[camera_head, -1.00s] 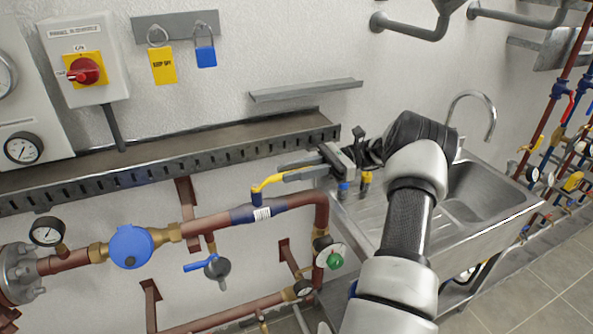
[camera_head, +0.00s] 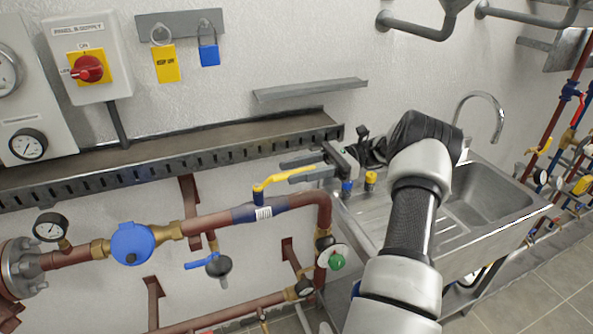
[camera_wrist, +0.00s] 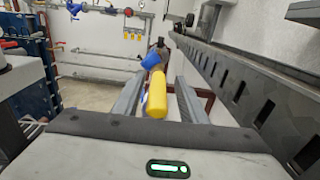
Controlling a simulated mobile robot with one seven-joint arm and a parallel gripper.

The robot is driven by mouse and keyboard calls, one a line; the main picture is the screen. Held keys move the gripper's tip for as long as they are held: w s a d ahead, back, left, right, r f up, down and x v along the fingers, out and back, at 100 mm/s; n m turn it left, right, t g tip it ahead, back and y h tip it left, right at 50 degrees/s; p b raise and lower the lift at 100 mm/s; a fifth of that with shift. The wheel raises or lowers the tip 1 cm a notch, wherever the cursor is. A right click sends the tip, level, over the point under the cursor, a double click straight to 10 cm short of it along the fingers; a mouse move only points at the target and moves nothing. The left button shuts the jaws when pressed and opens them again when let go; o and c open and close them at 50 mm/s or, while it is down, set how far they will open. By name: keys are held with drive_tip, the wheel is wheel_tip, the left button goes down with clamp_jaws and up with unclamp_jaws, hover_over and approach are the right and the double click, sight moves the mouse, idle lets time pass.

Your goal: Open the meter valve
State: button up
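The meter valve has a yellow lever (camera_head: 285,176) on a blue-wrapped section of copper pipe (camera_head: 262,211), to the right of the blue round meter (camera_head: 131,243). The lever slants up and right, roughly along the pipe. My gripper (camera_head: 288,171) is at the lever's free end, its two grey fingers apart. In the wrist view the yellow lever (camera_wrist: 155,98) lies between the spread fingers of my gripper (camera_wrist: 161,82), with a gap beside it. The right finger appears closer to it than the left. Contact cannot be made out.
A slotted metal cable tray (camera_head: 170,160) runs along the wall just above the pipe. A steel sink (camera_head: 485,195) stands to the right, beneath my arm.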

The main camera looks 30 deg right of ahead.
drive_tip(key=shift+s+d+b, duration=0.2)
drive_tip(key=shift+d, duration=1.7)
drive_tip(key=shift+s+d+b, duration=0.2)
drive_tip(key=shift+d, duration=1.65)
